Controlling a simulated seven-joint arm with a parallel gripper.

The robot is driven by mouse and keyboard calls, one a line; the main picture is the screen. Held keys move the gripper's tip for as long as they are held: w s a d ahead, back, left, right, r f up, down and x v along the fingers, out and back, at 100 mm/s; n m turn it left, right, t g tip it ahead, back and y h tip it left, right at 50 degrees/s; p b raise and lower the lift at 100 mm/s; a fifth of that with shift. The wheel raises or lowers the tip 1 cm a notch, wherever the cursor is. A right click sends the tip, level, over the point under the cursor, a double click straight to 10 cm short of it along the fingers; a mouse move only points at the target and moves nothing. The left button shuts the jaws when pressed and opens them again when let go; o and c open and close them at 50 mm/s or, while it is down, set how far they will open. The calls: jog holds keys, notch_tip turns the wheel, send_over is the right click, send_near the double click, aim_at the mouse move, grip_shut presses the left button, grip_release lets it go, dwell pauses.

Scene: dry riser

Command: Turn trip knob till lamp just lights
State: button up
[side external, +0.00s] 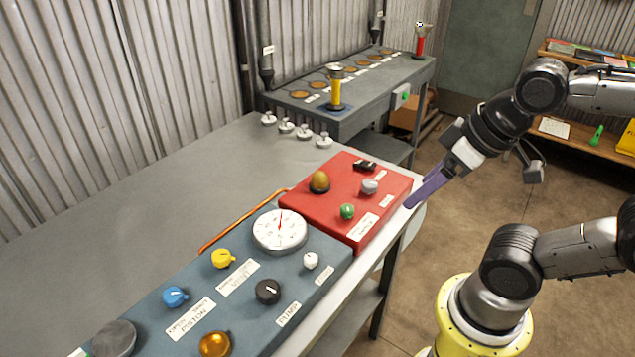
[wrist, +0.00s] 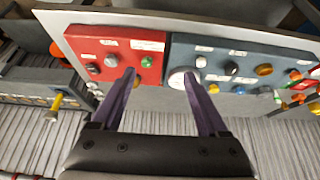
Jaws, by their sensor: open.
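The red box (side external: 300,205) carries a dark amber dome lamp (side external: 319,182) that looks unlit, a black pointer knob (side external: 364,165), a grey knob (side external: 370,187) and a green knob (side external: 347,211). Its labels are too small to read, so I cannot tell which knob is the trip knob. My gripper (side external: 411,203), with purple fingers, hangs by the box's right edge in the side view, apart from the knobs. In the wrist view the open, empty fingers (wrist: 160,80) spread across the red box (wrist: 122,79) and a white gauge.
A blue-grey panel adjoins the red box, with a white dial gauge (side external: 280,231), yellow (side external: 223,258), blue (side external: 175,297) and black (side external: 268,291) knobs and an orange dome (side external: 215,344). An orange cable (side external: 240,219) lies behind. The grey bench (side external: 170,200) behind is mostly clear.

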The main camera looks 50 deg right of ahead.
jog(key=w+d+r+n+g, duration=0.1)
jog(key=w+r+n, duration=0.2)
jog(key=w+r, duration=0.1)
jog(key=g, duration=0.5)
send_over(370, 183)
notch_tip(370, 183, down, 5)
jog(key=shift+m, duration=0.4)
notch_tip(370, 183, down, 14)
jog(key=shift+r, duration=0.1)
jog(key=shift+c, duration=0.2)
grip_shut()
